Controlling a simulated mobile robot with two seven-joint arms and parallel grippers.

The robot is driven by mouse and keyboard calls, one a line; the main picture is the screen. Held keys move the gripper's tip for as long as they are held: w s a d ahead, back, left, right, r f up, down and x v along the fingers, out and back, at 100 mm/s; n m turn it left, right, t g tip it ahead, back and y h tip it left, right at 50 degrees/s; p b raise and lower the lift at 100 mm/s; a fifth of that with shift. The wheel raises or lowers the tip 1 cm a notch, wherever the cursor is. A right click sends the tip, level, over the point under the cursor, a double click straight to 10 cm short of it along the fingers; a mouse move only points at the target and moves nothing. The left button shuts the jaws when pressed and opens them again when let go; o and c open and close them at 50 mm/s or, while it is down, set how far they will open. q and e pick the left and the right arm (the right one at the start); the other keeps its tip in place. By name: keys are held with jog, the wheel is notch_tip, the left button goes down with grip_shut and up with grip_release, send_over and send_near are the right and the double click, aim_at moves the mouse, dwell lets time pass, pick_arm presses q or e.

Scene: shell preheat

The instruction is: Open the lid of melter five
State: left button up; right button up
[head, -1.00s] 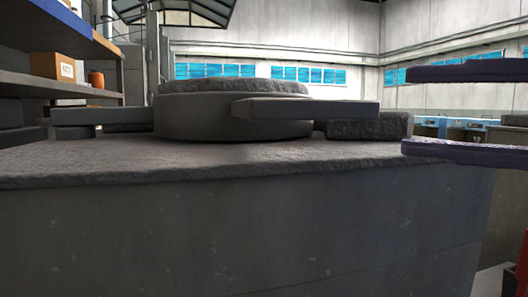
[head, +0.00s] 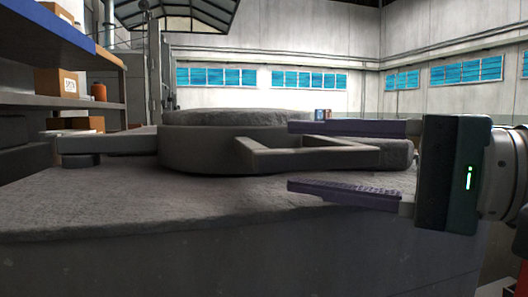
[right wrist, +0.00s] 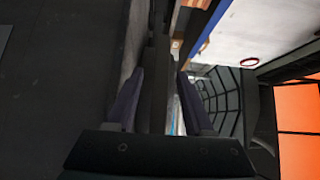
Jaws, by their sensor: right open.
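The melter (head: 130,200) is a grey block with a rough stone-like top. Its round grey lid (head: 205,145) lies flat and closed on top, with a hinge-like arm (head: 105,143) at its left. A flat loop handle (head: 270,160) juts from the lid towards the right front. My right gripper (head: 290,156) comes in from the right, open, with one dark purple finger above the handle and one below it in the picture. I cannot tell whether the fingers touch it. In the right wrist view the open fingers (right wrist: 160,75) show a narrow gap. My left gripper is not in view.
A shelf (head: 80,102) with a cardboard box (head: 57,83) and an orange pot (head: 99,92) stands at the left. Walls with blue windows (head: 310,80) are far behind. The front part of the melter top is clear.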

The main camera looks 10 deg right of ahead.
grip_shut()
dwell(1.3)
